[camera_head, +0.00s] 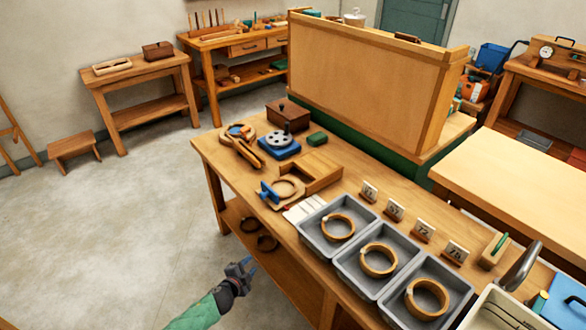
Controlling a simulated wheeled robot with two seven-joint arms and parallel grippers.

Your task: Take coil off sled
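A wooden sled-like fixture with a blue clamp (268,191) lies on the workbench, left of the grey trays. A wooden ring, seemingly the coil (286,181), lies flat on it. My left gripper (249,267) is low in front of the bench's left part, over the floor side, well apart from the fixture and the coil. Its blue fingertips look spread, with nothing between them. My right gripper is not in view.
Grey trays (312,238) each hold a ring, with numbered cards (394,210) behind. A blue-based device (279,151) and an open wooden box (318,172) stand behind the fixture. A tall wooden panel (365,75) rises behind the bench.

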